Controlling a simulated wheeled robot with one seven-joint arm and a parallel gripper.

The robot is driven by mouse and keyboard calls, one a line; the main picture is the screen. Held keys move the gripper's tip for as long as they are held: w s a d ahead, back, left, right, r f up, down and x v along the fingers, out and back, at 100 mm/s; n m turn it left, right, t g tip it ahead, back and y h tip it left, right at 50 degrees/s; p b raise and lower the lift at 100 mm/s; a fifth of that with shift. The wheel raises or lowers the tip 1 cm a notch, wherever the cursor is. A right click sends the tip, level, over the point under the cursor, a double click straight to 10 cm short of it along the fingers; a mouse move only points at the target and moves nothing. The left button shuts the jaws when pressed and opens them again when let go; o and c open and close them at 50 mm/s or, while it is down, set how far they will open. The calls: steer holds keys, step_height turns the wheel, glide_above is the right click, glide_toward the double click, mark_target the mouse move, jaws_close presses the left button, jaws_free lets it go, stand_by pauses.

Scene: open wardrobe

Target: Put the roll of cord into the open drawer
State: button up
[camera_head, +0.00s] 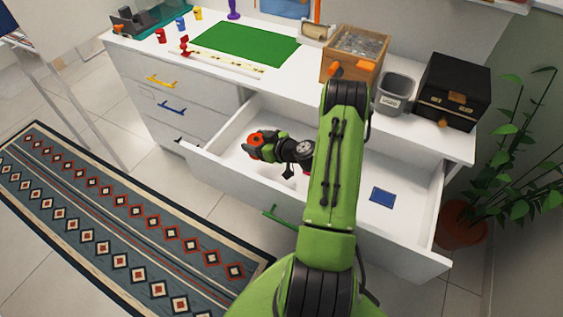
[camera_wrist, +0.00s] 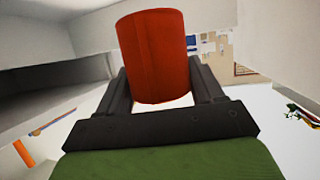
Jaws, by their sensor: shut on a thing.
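The roll of cord, a red-orange cylinder (camera_head: 254,146), is held in my gripper (camera_head: 258,147) in the head view. In the wrist view the red roll (camera_wrist: 155,55) sits between the two dark fingers of my gripper (camera_wrist: 160,85), which are shut on it. The open drawer (camera_head: 408,190) is a wide white drawer pulled out from the white cabinet. My gripper and the roll appear over the left part of the drawer; their height above its floor cannot be told. My arm hides the middle of the drawer.
A small blue item (camera_head: 382,195) lies on the drawer floor at the right. The white top above carries a wooden box (camera_head: 353,56), a grey bin (camera_head: 396,92), a black case (camera_head: 453,90) and a green mat (camera_head: 245,44). A potted plant (camera_head: 462,225) stands right of the drawer.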

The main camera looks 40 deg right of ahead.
step_height(320, 180, down, 9)
steer(key=shift+r+b, duration=0.2)
steer(key=shift+b, duration=0.85)
steer(key=o, duration=1)
steer(key=shift+o, duration=0.2)
steer(key=shift+r, duration=0.1)
steer(key=shift+s+d+r+p, duration=0.1)
steer(key=shift+r+p, duration=0.1)
steer(key=shift+p, duration=0.15)
steer(key=p+v, duration=0.1)
steer(key=v, duration=1)
steer(key=shift+s, duration=0.35)
